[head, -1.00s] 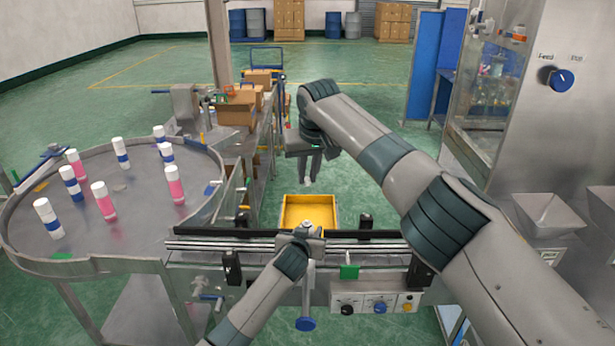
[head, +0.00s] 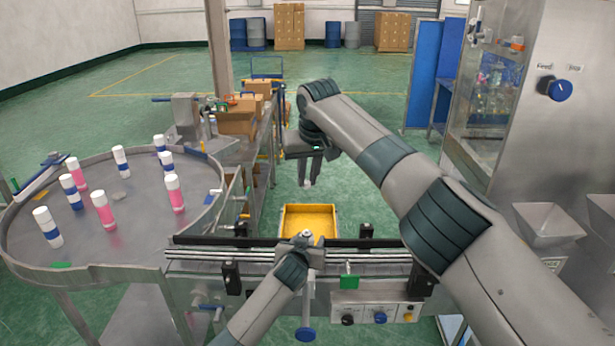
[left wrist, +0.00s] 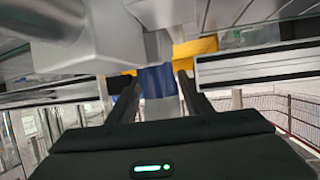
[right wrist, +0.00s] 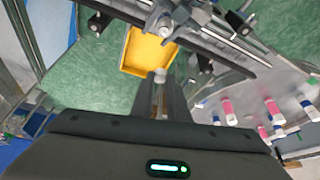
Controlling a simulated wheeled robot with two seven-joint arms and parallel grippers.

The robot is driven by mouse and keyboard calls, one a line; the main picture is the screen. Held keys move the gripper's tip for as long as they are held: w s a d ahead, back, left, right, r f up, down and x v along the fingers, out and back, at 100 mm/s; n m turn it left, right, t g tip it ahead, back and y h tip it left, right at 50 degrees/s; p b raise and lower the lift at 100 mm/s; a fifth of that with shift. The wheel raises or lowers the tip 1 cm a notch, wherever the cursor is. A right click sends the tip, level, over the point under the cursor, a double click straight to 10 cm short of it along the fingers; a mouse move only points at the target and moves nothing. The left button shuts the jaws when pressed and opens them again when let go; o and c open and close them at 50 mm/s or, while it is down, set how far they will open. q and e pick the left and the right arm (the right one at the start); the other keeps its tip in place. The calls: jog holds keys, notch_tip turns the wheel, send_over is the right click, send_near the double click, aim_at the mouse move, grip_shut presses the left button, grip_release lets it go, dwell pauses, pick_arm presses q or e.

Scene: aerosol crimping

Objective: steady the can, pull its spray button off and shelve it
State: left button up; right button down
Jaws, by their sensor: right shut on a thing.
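The can (left wrist: 159,82), with a blue band, stands upright at the rail in the left wrist view. My left gripper (head: 303,243) has its fingers on both sides of its body, apparently closed on it. In the head view only the can's top (head: 307,234) shows above that gripper. My right gripper (head: 311,172) points down beyond the rail, above and behind the yellow tray. It is shut on a small white piece, apparently the spray button (right wrist: 160,75), at its fingertips. The fingers hide part of that piece.
The yellow tray (head: 285,228) sits just behind the conveyor rail (head: 210,252) and looks empty. A round table (head: 130,232) at left carries several pink and blue-banded cans. A side bench with cardboard boxes (head: 237,121) stands behind. A steel machine (head: 545,130) stands at right.

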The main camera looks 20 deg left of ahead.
aim_at(308, 185)
dwell(0.3)
pick_arm(q)
jog(key=shift+s, duration=0.2)
pick_arm(e)
jog(key=shift+w+f, duration=0.25)
jog(key=shift+f, duration=0.05)
pick_arm(q)
jog(key=shift+s+d, duration=0.1)
jog(key=shift+s, duration=0.15)
pick_arm(e)
jog(key=shift+w+f, duration=0.1)
jog(key=shift+f, duration=0.05)
pick_arm(q)
jog(key=b+v, duration=0.3)
jog(key=v, duration=0.7)
pick_arm(e)
jog(key=shift+s+f, duration=0.15)
jog(key=shift+f, duration=0.4)
jog(key=shift+s+f, duration=0.15)
jog(key=shift+f, duration=0.35)
pick_arm(q)
jog(key=shift+s+r, duration=0.35)
jog(key=shift+s, duration=0.15)
